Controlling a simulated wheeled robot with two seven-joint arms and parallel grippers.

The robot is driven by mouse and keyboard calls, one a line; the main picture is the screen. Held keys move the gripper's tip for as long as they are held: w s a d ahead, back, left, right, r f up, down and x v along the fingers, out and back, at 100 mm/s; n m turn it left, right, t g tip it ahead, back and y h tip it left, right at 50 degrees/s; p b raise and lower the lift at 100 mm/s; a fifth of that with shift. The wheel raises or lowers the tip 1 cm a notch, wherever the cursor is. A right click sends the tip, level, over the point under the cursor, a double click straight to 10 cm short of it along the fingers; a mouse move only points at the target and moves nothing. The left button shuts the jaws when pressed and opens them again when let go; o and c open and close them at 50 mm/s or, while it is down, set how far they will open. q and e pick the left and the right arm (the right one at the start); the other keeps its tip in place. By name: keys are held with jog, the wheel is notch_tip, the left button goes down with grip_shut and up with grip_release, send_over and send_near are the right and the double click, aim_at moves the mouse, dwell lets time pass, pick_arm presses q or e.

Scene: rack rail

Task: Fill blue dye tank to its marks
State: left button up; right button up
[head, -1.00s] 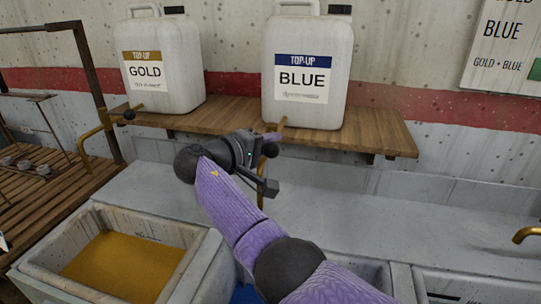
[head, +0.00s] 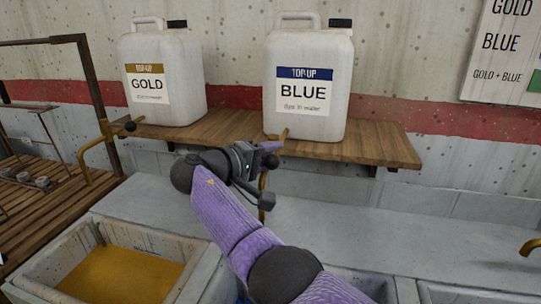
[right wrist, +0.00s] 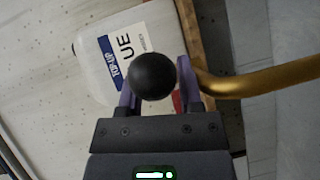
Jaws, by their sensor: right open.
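The white BLUE top-up jug (head: 308,115) stands on the wooden shelf. Its brass tap (head: 262,182) hangs below the shelf front, partly behind my arm. The tap's black ball knob (head: 270,161) is at my right gripper (head: 262,152). In the right wrist view the knob (right wrist: 153,76) sits between the two open purple fingers, with the brass pipe (right wrist: 255,84) running off to the right. The blue dye tank shows only as a sliver of blue (head: 242,298) beside my right arm; its level and marks are hidden. My left gripper is out of view.
A GOLD jug (head: 163,85) with its own brass tap (head: 92,145) stands to the left. A tank of gold dye (head: 118,277) is at lower left. A wooden rack (head: 35,190) is at far left. Another brass tap (head: 531,246) is at the right edge.

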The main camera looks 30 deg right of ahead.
jog(key=shift+s+a, duration=0.1)
jog(key=shift+a, duration=0.3)
jog(key=v, duration=0.9)
jog(key=shift+p, duration=0.35)
jog(key=shift+r, duration=0.1)
